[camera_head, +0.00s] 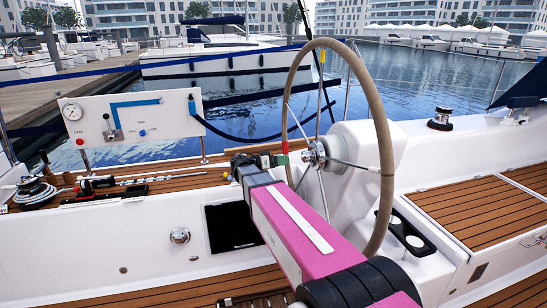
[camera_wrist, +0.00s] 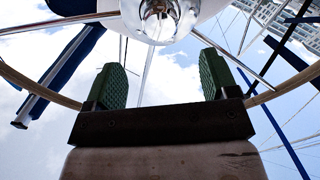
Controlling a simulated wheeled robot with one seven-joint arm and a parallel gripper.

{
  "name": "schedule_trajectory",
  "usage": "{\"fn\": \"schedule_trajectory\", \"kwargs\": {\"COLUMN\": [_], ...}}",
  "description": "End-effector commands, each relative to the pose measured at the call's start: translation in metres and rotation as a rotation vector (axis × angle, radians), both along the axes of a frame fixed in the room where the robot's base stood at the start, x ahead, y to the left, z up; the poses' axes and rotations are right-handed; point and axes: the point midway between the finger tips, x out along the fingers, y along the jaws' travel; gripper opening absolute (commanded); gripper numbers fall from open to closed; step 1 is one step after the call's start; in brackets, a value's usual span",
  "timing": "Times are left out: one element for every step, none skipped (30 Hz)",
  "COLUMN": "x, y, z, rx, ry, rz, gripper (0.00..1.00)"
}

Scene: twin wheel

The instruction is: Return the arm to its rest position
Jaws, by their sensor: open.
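My pink arm (camera_head: 290,225) reaches up from the bottom of the head view to my gripper (camera_head: 256,161), which is beside the left part of the steering wheel (camera_head: 377,100). In the wrist view my gripper (camera_wrist: 163,80) has its two green fingers wide apart, with nothing between them. The wheel's shiny hub (camera_wrist: 160,20) is at the top of that view, beyond the fingers, and its tan rim (camera_wrist: 22,82) passes on both sides. In the head view, the gripper overlaps the wheel's lower left edge; I cannot tell whether they touch.
A white panel (camera_head: 100,135) with a gauge and a blue-handled lever stands at left. A winch (camera_head: 35,190) is below it. A dark open recess (camera_head: 232,226) lies left of my arm. The wheel's white pedestal (camera_head: 350,140) is close at right. Teak deck (camera_head: 470,210) lies farther right.

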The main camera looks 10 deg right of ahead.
Motion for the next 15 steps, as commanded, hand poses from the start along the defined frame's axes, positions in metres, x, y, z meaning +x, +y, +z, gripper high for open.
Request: {"fn": "schedule_trajectory", "kwargs": {"x": [-0.003,-0.005,-0.009,-0.012,-0.016,-0.022,-0.028,-0.033,-0.041,-0.048,-0.054,-0.063,-0.069,-0.076,-0.085], "y": [-0.002,-0.003,-0.005,-0.007,-0.009,-0.011,-0.012,-0.014,-0.015,-0.015,-0.016,-0.015,-0.014,-0.012,-0.009], "z": [-0.004,-0.007,-0.013,-0.019,-0.026,-0.037,-0.045,-0.055,-0.068,-0.078,-0.089,-0.102,-0.112,-0.122,-0.135], "rx": [0.014,0.029,0.055,0.081,0.111,0.158,0.2,0.243,0.305,0.351,0.4,0.465,0.516,0.567,0.635], "ry": [0.016,0.032,0.06,0.086,0.118,0.165,0.205,0.246,0.306,0.35,0.392,0.45,0.492,0.533,0.585], "rz": [0.001,0.001,0.002,0.004,0.006,0.013,0.018,0.026,0.041,0.053,0.068,0.091,0.111,0.133,0.168], "gripper": [0.8,0.8,0.8,0.8,0.8,0.8,0.8,0.8,0.8,0.8,0.8,0.8,0.8,0.8,0.8]}}
